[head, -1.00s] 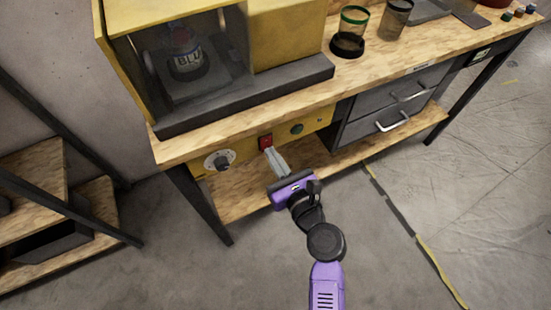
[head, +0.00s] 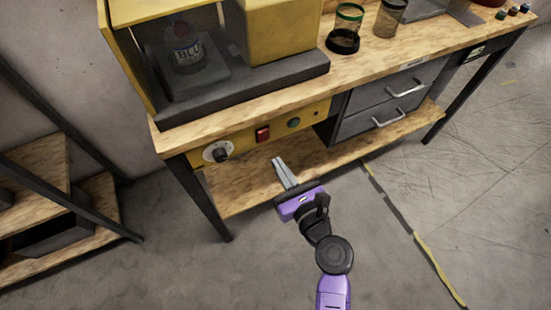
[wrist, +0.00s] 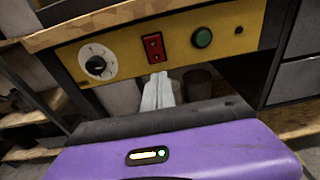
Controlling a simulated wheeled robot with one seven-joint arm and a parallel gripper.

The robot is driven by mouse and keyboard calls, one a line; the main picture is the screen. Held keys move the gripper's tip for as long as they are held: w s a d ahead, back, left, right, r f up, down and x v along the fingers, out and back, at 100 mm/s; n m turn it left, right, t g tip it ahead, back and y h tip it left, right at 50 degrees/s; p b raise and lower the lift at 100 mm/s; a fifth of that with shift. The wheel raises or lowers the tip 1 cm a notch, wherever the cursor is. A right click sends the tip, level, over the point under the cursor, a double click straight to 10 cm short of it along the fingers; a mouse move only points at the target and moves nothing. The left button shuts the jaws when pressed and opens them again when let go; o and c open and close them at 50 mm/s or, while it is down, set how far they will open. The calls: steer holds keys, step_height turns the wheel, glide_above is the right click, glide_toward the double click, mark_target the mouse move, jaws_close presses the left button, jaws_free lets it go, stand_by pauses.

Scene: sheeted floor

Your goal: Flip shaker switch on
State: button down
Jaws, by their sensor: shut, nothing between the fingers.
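The red switch (head: 263,134) sits on the yellow control panel (head: 240,142) under the bench top. It also shows in the wrist view (wrist: 154,47), where it is a red rocker in a dark frame. Whether it is on or off I cannot tell. The shaker (head: 190,90) is the yellow cabinet with a dark base on the bench, and a bottle (head: 186,50) labelled "BLU" stands inside. My gripper (head: 279,160) is shut and empty, with its fingers pointing toward the panel. Its tips are apart from the switch, below it in both views.
A dial (head: 218,151) is left of the switch and a green button (head: 293,123) is right of it. A lower wooden shelf (head: 235,190) lies beneath the panel. Drawers (head: 390,97) are to the right. The floor in front is clear.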

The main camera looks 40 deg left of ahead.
steer(key=f+v, duration=0.2)
steer(key=v, duration=0.6)
steer(key=shift+s, duration=0.1)
stand_by(0.3)
steer(key=d+r+n+t+h, duration=0.3)
steer(key=d+n+t+h, duration=0.55)
steer(key=d+n, duration=1)
steer(key=s+d+r+n+h, duration=0.2)
steer(key=s+d+r+h, duration=0.1)
steer(key=s+d, duration=0.5)
steer(key=s+d+r+n+h, duration=0.2)
steer(key=s+d+r+h, duration=0.2)
steer(key=s+d, duration=0.5)
steer(key=shift+d+r+v, duration=0.3)
steer(key=shift+r+v, duration=0.05)
steer(key=shift+v, duration=1.7)
